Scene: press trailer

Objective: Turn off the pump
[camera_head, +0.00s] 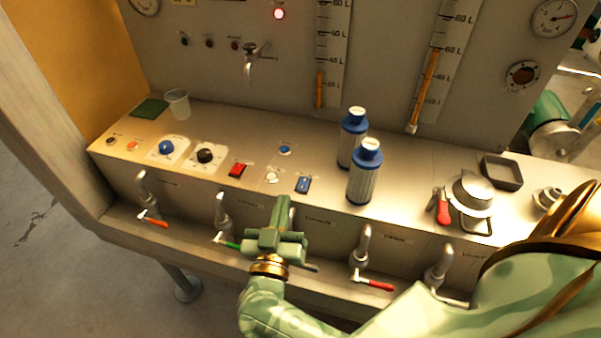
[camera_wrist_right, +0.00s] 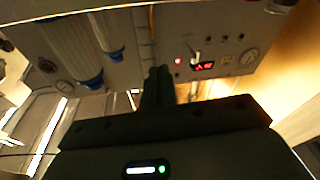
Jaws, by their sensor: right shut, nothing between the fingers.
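A red lamp (camera_head: 279,14) glows on the back panel. My right gripper (camera_head: 282,208) is shut and empty, at the counter's front edge, just below the white button in the picture. Its dark fingers (camera_wrist_right: 158,88) show in the right wrist view. My left gripper is out of view.
Two blue-capped bottles (camera_head: 364,172) stand right of the switches. A clear cup (camera_head: 177,104) stands at the back left. Taps with coloured levers, one red (camera_head: 375,285), line the front below the counter.

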